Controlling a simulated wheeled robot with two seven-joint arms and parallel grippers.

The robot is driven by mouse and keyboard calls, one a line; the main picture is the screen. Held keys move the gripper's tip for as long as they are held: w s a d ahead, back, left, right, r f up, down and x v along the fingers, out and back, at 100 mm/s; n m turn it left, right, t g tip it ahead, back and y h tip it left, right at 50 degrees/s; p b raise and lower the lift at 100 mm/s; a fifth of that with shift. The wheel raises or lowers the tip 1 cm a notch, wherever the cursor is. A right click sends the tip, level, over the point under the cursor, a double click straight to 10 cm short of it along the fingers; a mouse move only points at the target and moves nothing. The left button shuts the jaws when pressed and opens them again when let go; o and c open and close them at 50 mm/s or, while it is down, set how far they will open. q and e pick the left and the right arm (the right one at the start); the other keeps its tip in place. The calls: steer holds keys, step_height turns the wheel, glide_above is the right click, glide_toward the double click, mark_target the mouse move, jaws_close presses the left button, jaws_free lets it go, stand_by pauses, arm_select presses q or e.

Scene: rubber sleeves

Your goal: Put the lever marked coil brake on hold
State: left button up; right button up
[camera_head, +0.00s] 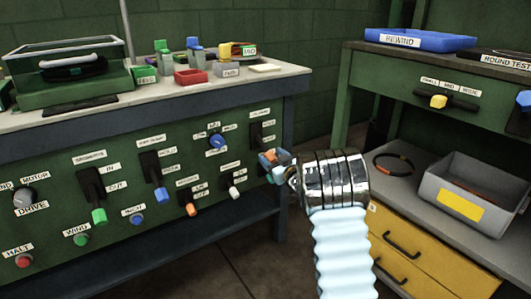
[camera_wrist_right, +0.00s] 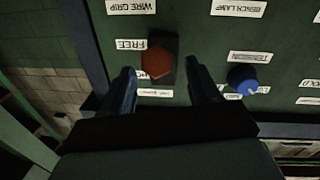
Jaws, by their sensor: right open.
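The coil brake lever (camera_head: 256,133) is at the right end of the green panel, its dark plate partly covered by my right gripper (camera_head: 271,165). In the right wrist view its orange-red knob (camera_wrist_right: 157,62) stands out from the dark plate, with a FREE label (camera_wrist_right: 130,44) beside it. Another label is partly hidden by a finger. My right gripper (camera_wrist_right: 157,88) is open, its two fingers on either side of the knob with gaps visible. I cannot tell exactly how deep the fingers reach. My left gripper is not in view.
A blue tension knob (camera_wrist_right: 241,79) sits close beside the lever. Orange (camera_head: 192,209) and white (camera_head: 234,193) switches are lower on the panel. A grey bin (camera_head: 433,190) stands on the shelf at right. The floor between the benches is clear.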

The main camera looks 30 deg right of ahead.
mark_target(264, 148)
steer(key=shift+w+d, duration=0.1)
steer(key=shift+w, duration=2)
jaws_close()
